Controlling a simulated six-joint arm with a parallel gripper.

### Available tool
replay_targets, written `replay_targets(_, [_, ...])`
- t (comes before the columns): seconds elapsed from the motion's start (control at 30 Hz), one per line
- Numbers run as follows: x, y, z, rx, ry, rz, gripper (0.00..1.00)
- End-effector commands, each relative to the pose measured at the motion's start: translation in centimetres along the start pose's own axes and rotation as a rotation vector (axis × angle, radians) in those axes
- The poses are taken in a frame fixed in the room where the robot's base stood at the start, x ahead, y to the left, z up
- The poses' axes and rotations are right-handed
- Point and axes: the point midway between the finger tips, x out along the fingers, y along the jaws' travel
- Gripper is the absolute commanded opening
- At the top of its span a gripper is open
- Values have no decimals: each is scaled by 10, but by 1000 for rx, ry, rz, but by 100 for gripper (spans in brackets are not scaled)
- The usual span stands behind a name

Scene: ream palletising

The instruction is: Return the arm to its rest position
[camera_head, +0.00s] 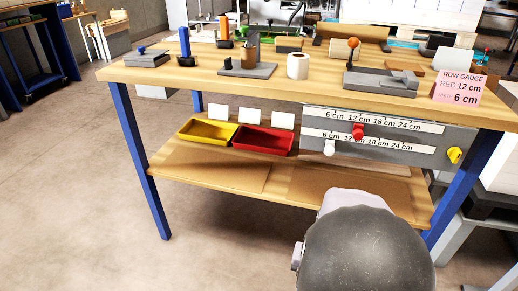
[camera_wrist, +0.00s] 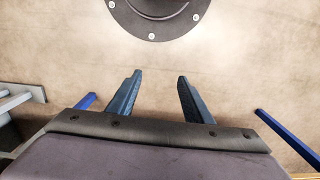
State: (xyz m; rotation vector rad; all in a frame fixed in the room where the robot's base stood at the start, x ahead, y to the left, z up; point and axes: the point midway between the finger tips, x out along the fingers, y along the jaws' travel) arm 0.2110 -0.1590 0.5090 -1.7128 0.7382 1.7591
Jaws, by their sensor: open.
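My gripper (camera_wrist: 158,78) shows in the wrist view with its two dark blue fingers spread apart. Nothing is between the fingers, and bare floor lies beyond them. A dark round flange with bolts, likely my own base, is at the top of the wrist view. In the head view a rounded grey part of my arm fills the bottom right, in front of the workbench (camera_head: 210,82). The gripper's fingers do not show in the head view.
On the bench's lower shelf are a yellow tray (camera_head: 181,138) and a red tray (camera_head: 238,149). A gauge panel (camera_head: 400,150) with red, white and yellow knobs hangs at right. Tools and a paper roll (camera_head: 298,67) stand on top. Floor (camera_head: 70,200) at left is clear.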

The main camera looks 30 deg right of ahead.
Motion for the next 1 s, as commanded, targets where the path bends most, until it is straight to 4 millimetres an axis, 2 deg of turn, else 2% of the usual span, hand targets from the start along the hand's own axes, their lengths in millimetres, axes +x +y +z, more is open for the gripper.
replay_targets(0.03, [-8, -18, 3, -85, 0, 3, 46])
replay_targets(0.2, [-22, -70, 15, -332, 9, 9, 46])
replay_targets(0.4, [-34, -115, 34, -559, 21, 11, 46])
replay_targets(0.77, [-46, -161, 71, -827, 26, 13, 46])
replay_targets(0.8, [-57, -161, 71, -825, 26, 13, 46])
replay_targets(1.0, [-89, -160, 71, -818, 26, 13, 46])
